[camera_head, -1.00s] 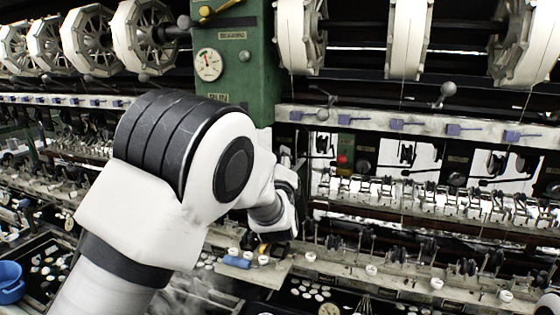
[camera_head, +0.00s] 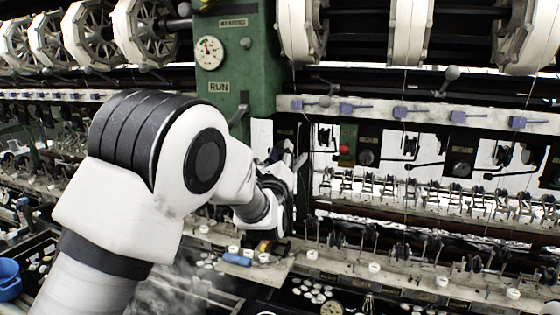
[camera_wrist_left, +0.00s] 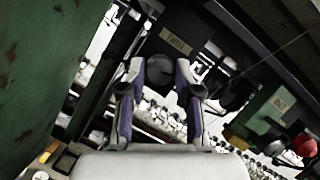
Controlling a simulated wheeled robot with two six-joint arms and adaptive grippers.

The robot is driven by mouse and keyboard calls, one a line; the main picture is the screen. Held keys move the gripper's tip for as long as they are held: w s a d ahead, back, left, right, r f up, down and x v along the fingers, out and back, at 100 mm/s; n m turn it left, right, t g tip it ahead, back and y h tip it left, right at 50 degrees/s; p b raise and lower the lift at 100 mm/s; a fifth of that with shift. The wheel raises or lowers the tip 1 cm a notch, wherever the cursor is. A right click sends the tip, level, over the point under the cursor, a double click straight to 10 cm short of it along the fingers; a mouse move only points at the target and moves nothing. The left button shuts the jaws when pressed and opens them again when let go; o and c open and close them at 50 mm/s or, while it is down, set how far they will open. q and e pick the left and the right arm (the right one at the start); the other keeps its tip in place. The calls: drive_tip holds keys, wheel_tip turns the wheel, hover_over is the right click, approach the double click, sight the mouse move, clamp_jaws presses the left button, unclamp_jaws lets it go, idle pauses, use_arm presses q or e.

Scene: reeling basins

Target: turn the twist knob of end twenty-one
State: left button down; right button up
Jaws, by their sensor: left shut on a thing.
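In the left wrist view a dark round twist knob (camera_wrist_left: 160,70) sits between the two fingers of my left gripper (camera_wrist_left: 160,75), just below a plate (camera_wrist_left: 175,40) that seems to read TWIST. The fingers are closed on the knob's sides. In the head view my left gripper (camera_head: 283,157) is at the dark panel just right of the green post, and the hand hides the knob it holds. I cannot read an end number. My right gripper is not in view.
The green post (camera_head: 235,65) with a gauge (camera_head: 209,52) stands close to my left wrist. A red button (camera_head: 345,149) and another dark knob (camera_head: 366,157) are to the right.

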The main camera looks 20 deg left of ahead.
use_arm(q)
drive_tip(key=shift+f+m+t+h+b, duration=0.15)
drive_tip(key=shift+m+h+b, duration=0.25)
drive_tip(key=shift+m, duration=0.4)
drive_tip(key=shift+r+m+t+h+b, duration=0.15)
drive_tip(key=shift+m+h+b, duration=0.25)
drive_tip(key=shift+m, duration=0.4)
drive_tip(key=shift+f, duration=0.1)
drive_tip(key=c, duration=1.1)
unclamp_jaws()
drive_tip(key=o, duration=0.3)
drive_tip(key=shift+w, duration=0.1)
drive_tip(key=shift+w+f, duration=0.1)
drive_tip(key=shift+w, duration=0.05)
drive_tip(key=v, duration=1.2)
